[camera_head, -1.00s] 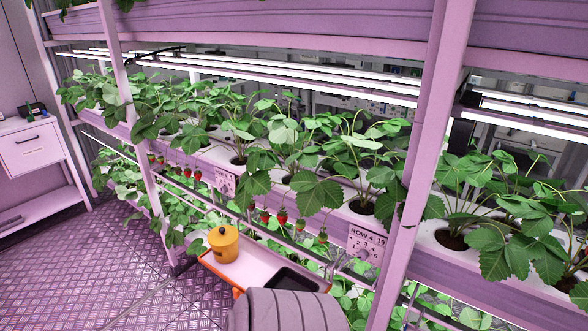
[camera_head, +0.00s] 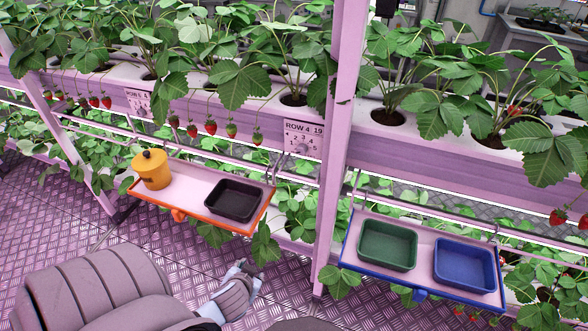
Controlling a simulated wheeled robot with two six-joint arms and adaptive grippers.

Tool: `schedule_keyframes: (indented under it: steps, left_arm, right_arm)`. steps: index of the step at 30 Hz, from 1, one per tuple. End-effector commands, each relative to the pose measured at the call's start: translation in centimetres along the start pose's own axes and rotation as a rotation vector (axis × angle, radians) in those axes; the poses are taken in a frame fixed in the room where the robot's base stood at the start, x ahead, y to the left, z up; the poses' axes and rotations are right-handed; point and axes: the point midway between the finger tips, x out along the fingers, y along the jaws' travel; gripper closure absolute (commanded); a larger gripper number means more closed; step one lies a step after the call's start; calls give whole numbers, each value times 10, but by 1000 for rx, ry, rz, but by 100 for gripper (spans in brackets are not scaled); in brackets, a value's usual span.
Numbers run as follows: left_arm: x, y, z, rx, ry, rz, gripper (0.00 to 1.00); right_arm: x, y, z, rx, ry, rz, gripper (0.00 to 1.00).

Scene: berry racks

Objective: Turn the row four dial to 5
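The row four panel (camera_head: 303,131) is a pale label reading "ROW 4 19" with the numbers 1 to 5, on the front of the plant trough just left of the upright post. A small grey dial (camera_head: 302,149) sits at its lower middle. Its pointer is too small to read. A grey ribbed arm of mine fills the lower left. A small dark-tipped part, which seems to be my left gripper (camera_head: 246,268), shows low in the picture, below the orange tray and well away from the dial. Its fingers cannot be made out. My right gripper is not in view.
An orange-edged tray (camera_head: 140,197) holds a yellow canister (camera_head: 152,170) and a black tray (camera_head: 234,201). A blue-edged tray (camera_head: 424,268) holds a green bin (camera_head: 387,245) and a blue bin (camera_head: 464,265). The pink post (camera_head: 338,150) stands beside the dial. Berries and leaves hang nearby.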

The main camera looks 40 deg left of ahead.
Motion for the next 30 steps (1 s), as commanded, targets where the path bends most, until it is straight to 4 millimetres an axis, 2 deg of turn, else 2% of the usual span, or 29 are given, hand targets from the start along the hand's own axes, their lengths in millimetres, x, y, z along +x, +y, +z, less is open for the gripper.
schedule_keyframes:
  steps: [1,4,5,6,9,12,15,20,23,30]
  left_arm:
    - [-7,-4,-20,-39,64,-24,57]
    - [-41,-21,-64,-143,194,-72,57]
    - [-51,-32,-85,-187,275,-91,57]
    - [-59,-44,-112,-236,385,-103,57]
    - [-73,-60,-166,-302,626,-59,57]
    - [-82,-59,-204,-309,798,52,57]
    - [-88,-51,-224,-291,884,163,57]
    - [-84,-44,-241,-280,916,235,57]
    - [-74,-43,-258,-287,917,234,57]
    - [-33,-38,-315,-287,916,232,57]
  right_arm:
    - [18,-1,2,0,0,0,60]
    - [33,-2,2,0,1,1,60]
    - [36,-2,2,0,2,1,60]
    - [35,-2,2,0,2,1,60]
    - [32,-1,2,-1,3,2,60]
    - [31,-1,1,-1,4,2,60]
    - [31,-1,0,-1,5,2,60]
    - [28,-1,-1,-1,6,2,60]
    - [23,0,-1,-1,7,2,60]
    - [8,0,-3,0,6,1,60]
